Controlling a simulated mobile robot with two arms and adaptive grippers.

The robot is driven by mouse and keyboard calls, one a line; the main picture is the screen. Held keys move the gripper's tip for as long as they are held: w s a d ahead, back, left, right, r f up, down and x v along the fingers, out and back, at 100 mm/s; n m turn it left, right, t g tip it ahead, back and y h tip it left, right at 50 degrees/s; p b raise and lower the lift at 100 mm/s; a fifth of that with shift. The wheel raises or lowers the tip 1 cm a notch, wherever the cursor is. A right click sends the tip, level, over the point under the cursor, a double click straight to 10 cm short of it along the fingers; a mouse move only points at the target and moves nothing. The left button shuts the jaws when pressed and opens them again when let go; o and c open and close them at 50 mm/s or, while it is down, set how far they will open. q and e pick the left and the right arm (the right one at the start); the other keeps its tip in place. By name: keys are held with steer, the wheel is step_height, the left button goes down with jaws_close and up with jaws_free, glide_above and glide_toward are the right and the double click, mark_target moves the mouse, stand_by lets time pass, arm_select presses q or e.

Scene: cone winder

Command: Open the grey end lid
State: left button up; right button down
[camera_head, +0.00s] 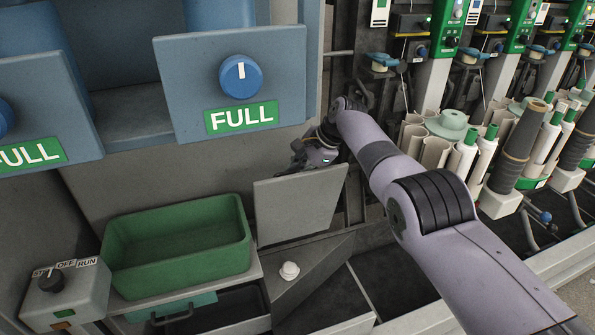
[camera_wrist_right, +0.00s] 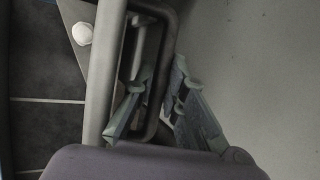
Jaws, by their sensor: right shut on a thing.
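The grey end lid (camera_head: 300,205) is a flat, pale grey panel. It stands steeply upright in the middle of the head view, right of the green bin. In the wrist view its edge (camera_wrist_right: 103,75) runs down the left of a dark loop handle (camera_wrist_right: 155,75). My right gripper (camera_head: 312,160) is at the lid's upper edge, its tips partly hidden. In the wrist view, the fingers of my right gripper (camera_wrist_right: 158,110) are on either side of the handle's bar, shut on it. My left gripper is not in view.
A green bin (camera_head: 180,270) stands left of the lid. A white knob (camera_head: 289,270) sits on grey metal below it. A blue panel with a knob marked FULL (camera_head: 240,78) is above. A control box (camera_head: 65,300) is at lower left. Spindles and cones (camera_head: 515,145) stand right.

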steer(key=shift+w+a+r, duration=0.25)
steer(key=shift+r, duration=0.05)
steer(key=c, duration=2)
jaws_free()
steer(key=shift+c, duration=0.2)
steer(key=o, duration=0.4)
steer(key=shift+w+a+f, duration=0.1)
steer(key=shift+f, duration=0.2)
steer(key=shift+d, duration=0.2)
steer(key=v, duration=1.2)
steer(key=shift+a, duration=0.1)
